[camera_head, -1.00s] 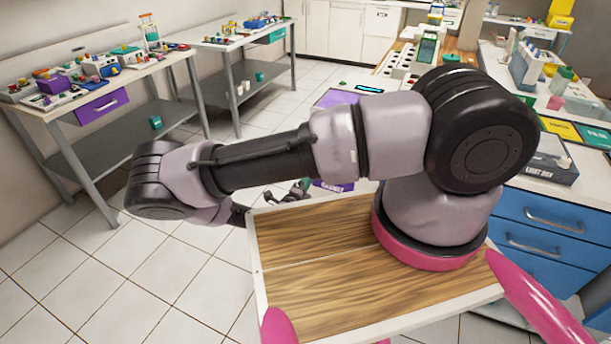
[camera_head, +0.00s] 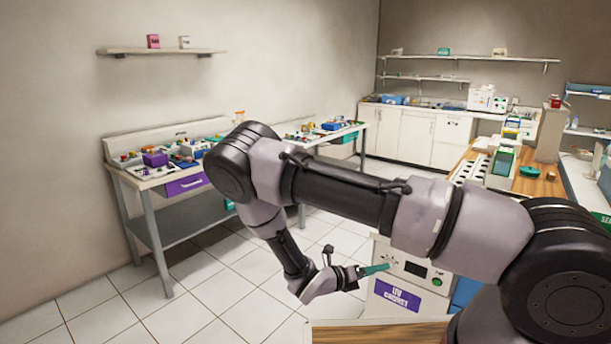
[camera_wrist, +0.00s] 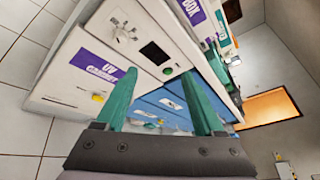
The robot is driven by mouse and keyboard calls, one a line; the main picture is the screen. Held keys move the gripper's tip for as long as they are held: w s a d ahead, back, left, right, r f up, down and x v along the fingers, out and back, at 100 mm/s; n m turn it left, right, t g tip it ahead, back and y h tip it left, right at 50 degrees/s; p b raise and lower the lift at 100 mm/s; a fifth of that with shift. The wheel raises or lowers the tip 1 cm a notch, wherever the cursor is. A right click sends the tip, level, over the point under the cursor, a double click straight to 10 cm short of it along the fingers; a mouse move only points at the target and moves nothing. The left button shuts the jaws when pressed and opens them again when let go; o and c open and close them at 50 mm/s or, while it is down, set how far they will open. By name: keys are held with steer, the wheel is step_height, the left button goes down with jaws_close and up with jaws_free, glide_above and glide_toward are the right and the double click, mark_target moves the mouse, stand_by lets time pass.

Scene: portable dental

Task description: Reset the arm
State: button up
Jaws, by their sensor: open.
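My arm reaches across the head view from the lower right to an elbow at the left, then folds down and back to the right. My gripper (camera_head: 378,269) is at its end, in front of the white UV cabinet (camera_head: 408,296) in that view. In the wrist view my gripper (camera_wrist: 163,95) shows two green fingers spread apart with nothing between them. The UV cabinet (camera_wrist: 92,68), with a purple label, lies beyond the fingers there and looks tilted.
A workbench (camera_head: 157,232) with several small items stands at the left along the wall. A second bench is behind it, partly hidden by my arm. White cabinets (camera_head: 418,137) line the back. The tiled floor (camera_head: 200,300) at lower left is clear.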

steer(key=s+d+r+m+g+y, duration=0.1)
steer(key=s+r+m+g+y, duration=0.15)
steer(key=r+m, duration=0.6)
steer(key=s+r+m+g+y, duration=0.1)
steer(key=r+m+g+y, duration=0.25)
steer(key=r+m, duration=0.45)
steer(key=s+d+r+m+g+y, duration=0.1)
steer(key=r+m+g+y, duration=0.15)
steer(key=r+m, duration=0.55)
steer(key=s+d+r+m+t+y, duration=0.1)
steer(key=s+r+m+t+y, duration=0.2)
steer(key=r, duration=0.9)
steer(key=s+d+r+m+t+y, duration=0.1)
steer(key=s+r+m+t+y, duration=0.3)
steer(key=s+r+m, duration=0.5)
step_height(320, 180, up, 4)
steer(key=shift+s+f+m+t, duration=0.2)
steer(key=shift+s+m+t, duration=0.2)
steer(key=shift+t, duration=0.45)
